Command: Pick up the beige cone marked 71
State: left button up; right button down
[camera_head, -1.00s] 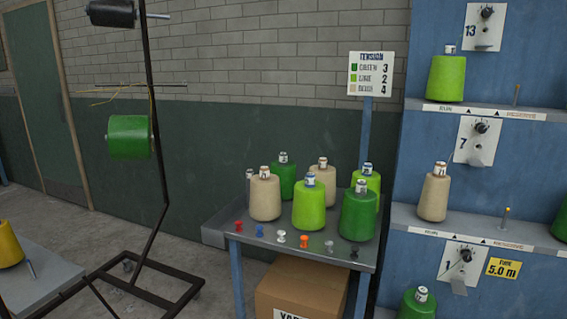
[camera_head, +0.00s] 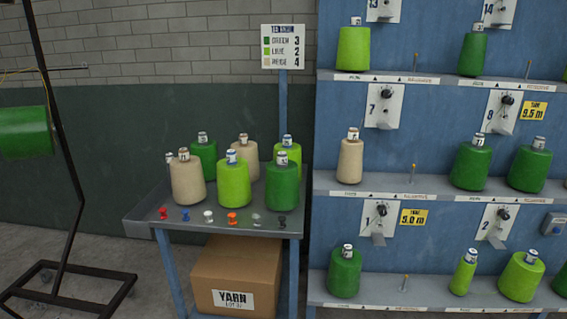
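A beige cone (camera_head: 187,184) stands upright at the front left of the grey table (camera_head: 152,207). A second beige cone (camera_head: 243,155) stands behind it, partly hidden by a lime cone (camera_head: 233,184). A third, slimmer beige cone (camera_head: 350,163) stands on the middle shelf of the blue rack. Each has a small label on top, too small to read, so I cannot tell which is marked 71. A further label top shows just behind the front beige cone; its body is hidden. Neither of my grippers is in view.
Green cones (camera_head: 281,187) crowd the table beside the beige ones. Coloured pegs (camera_head: 232,218) line its front edge. A yarn box (camera_head: 238,273) sits beneath. A black wheeled stand (camera_head: 68,275) is at left. The blue rack (camera_head: 450,25) holds more cones at right.

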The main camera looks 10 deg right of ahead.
aim_at(189, 185)
jog(key=i+j+z, duration=0.2)
jog(key=j, duration=0.45)
jog(key=k+j+z, duration=0.2)
jog(key=j, duration=0.45)
jog(key=i+j+z, duration=0.2)
jog(key=j, duration=0.5)
jog(key=k+j+z, duration=0.2)
jog(key=j, duration=0.45)
jog(key=k+j+z, duration=0.2)
jog(key=j, duration=0.45)
jog(key=i+l, duration=0.25)
jog(key=i, duration=0.2)
jog(key=i+l, duration=0.25)
jog(key=i, duration=0.15)
